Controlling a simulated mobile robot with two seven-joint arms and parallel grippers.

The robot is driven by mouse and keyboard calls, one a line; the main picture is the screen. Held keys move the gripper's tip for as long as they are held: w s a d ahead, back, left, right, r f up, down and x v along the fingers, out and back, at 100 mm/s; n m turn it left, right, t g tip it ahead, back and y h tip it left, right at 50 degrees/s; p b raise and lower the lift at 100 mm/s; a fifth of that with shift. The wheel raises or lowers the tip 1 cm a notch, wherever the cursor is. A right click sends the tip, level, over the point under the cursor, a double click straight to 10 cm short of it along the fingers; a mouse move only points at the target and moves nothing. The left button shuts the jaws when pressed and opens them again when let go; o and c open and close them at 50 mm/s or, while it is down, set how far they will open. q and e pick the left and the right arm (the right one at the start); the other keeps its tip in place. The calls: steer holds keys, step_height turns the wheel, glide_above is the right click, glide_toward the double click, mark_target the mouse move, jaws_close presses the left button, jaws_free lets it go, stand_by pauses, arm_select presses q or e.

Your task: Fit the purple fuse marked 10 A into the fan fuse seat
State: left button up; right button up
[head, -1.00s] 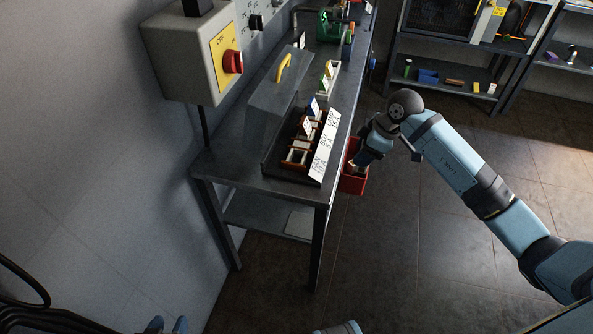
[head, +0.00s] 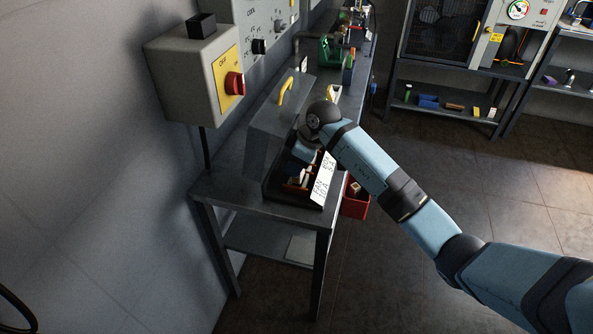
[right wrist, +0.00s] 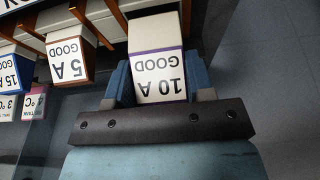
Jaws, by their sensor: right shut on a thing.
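My right gripper (right wrist: 158,84) is shut on the purple fuse (right wrist: 156,48), a cream block with a purple-edged label reading 10 A GOOD. In the head view my right gripper (head: 302,158) is over the open fuse box (head: 270,192) on the bench and hides part of it. An orange-brown clip (right wrist: 186,14) shows beside the fuse's far end; I cannot tell whether the fuse touches a seat. The label card (head: 321,188) on the box front reads FAN 10 A at its near end. My left gripper is out of view.
Fuses marked 5 A (right wrist: 70,58) and 15 A (right wrist: 14,70) stand in the row to the left in the wrist view. A red bin (head: 355,207) hangs at the bench edge. A switch box (head: 190,75) is on the wall.

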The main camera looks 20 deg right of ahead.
step_height(320, 180, down, 3)
steer(key=shift+r+b, duration=0.15)
steer(key=shift+b, duration=0.15)
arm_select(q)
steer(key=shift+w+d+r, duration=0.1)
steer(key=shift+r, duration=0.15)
arm_select(e)
steer(key=o, duration=1)
steer(key=shift+f, duration=0.2)
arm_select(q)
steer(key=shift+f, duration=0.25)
